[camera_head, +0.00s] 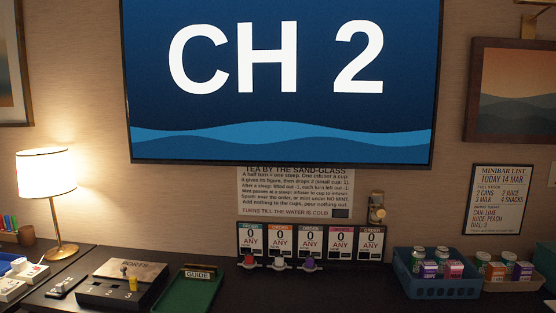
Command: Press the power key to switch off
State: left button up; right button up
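A wall-mounted screen (282,75) is lit and shows "CH 2" in white on blue. A small dark handset-like object (66,286) lies on the counter at the left, below the lamp. A white device (22,272) with coloured parts is partly cut off at the left edge. I cannot make out which small key is the power key. Neither of my grippers is in view.
Signs and a card row (311,242) are at the middle. A blue crate (436,288) with cans and cartons stands right.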

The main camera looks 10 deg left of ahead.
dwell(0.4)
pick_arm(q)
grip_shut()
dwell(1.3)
